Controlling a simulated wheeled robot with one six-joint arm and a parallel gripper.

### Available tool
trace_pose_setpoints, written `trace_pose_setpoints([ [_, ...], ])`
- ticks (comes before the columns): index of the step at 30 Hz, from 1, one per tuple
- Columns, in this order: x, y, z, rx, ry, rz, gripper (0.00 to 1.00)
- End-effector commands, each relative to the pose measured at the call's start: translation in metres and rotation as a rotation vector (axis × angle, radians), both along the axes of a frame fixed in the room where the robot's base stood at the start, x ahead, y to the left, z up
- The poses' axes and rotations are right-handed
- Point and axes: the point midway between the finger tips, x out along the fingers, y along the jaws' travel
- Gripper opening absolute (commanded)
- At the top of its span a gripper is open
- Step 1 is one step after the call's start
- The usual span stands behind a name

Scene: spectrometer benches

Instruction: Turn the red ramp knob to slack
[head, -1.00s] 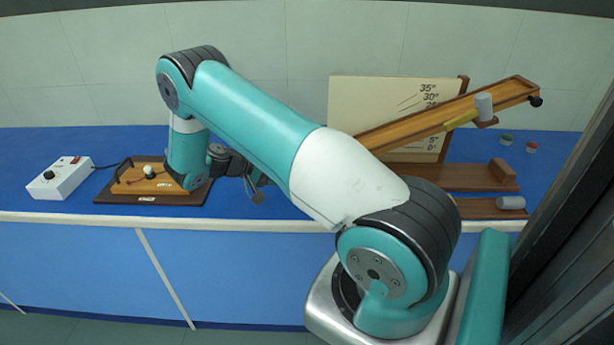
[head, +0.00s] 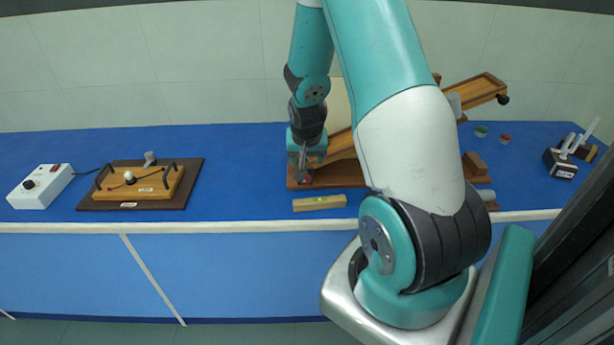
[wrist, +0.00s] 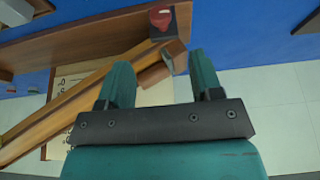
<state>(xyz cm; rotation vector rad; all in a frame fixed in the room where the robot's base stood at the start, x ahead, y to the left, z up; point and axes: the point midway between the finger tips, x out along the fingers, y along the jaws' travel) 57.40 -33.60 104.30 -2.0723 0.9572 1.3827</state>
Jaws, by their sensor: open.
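The red knob (wrist: 160,17) sits on a small dark block at the end of the wooden ramp base, at the top of the wrist view. My gripper (wrist: 160,64) is open and empty. Its fingers point toward the block end and are apart from the knob. In the head view my gripper (head: 303,158) hangs over the left, low end of the ramp (head: 341,145), pointing down. The knob is too small there to make out its setting. My arm covers the middle of the ramp and most of the angle board.
A wooden spirit level (head: 319,203) lies in front of the ramp. A circuit board (head: 90,204) and a white box (head: 40,187) stand far left. A black block with white rods (head: 560,164) stands right. Blue bench between circuit board and ramp is clear.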

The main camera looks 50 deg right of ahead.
Motion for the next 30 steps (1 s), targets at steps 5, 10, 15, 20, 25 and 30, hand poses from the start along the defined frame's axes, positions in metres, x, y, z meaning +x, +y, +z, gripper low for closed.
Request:
trace_pose_setpoints([
  [5, 0.008, -0.010, -0.034, 0.002, 0.005, 0.000, 0.59],
  [10, 0.017, -0.020, -0.065, 0.001, 0.005, 0.001, 0.59],
  [15, 0.025, -0.028, -0.092, 0.000, 0.004, 0.002, 0.59],
  [20, 0.029, -0.033, -0.106, -0.001, 0.002, 0.002, 0.59],
  [25, 0.031, -0.034, -0.112, -0.001, 0.002, 0.002, 0.59],
  [30, 0.031, -0.034, -0.112, -0.002, 0.002, 0.003, 0.59],
])
